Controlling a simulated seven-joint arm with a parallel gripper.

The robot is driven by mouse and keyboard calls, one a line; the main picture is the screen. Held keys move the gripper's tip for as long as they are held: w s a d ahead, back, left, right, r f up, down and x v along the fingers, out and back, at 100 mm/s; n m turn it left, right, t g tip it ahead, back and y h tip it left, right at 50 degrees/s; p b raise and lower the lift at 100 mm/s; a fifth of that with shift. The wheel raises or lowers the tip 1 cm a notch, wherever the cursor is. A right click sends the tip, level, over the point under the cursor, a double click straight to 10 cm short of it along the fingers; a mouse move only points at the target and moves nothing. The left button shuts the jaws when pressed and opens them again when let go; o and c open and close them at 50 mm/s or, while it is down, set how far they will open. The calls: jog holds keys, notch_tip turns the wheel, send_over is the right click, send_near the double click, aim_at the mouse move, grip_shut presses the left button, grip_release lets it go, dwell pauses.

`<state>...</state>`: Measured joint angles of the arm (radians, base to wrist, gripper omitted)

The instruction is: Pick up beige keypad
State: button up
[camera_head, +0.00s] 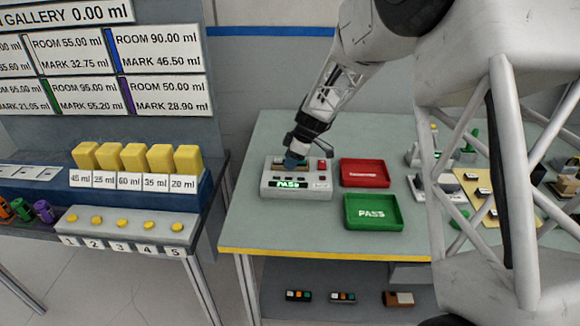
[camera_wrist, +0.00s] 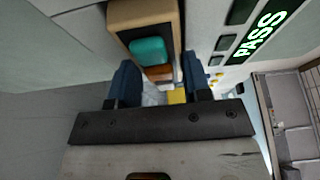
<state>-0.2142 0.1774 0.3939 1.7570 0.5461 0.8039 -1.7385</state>
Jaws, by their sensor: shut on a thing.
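The beige keypad (camera_wrist: 119,16) has a dark face with teal and orange buttons. In the wrist view it lies between the two blue fingers of my gripper (camera_wrist: 160,72), which is shut on it. In the head view my gripper (camera_head: 293,160) points down over the grey tester (camera_head: 322,190), at its upper recess. The keypad shows there only as a small tan patch (camera_head: 306,170), partly hidden by the fingers. I cannot tell whether it still touches the tester. The tester's display (camera_head: 288,184) reads PASS in green, also large in the wrist view (camera_wrist: 262,34).
A red tray (camera_head: 366,185) and a green PASS tray (camera_head: 355,222), both empty, stand right of the tester. Several modules (camera_head: 343,297) lie on the lower shelf. A rack with yellow blocks (camera_head: 131,158) stands left. My arm hides part of the table's right side.

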jog(key=shift+c, duration=0.6)
jog(key=shift+r, duration=0.2)
jog(key=shift+r, duration=1.5)
jog(key=shift+s+d+r, duration=0.1)
jog(key=shift+s+r, duration=0.05)
jog(key=shift+s, duration=0.15)
jog(key=s+d+r, duration=0.1)
jog(key=s+d, duration=0.3)
jog(key=s, duration=1)
jog(key=shift+s+d+r, duration=0.15)
jog(key=shift+s+d, duration=0.05)
jog(key=shift+s, duration=0.15)
jog(key=shift+d, duration=0.1)
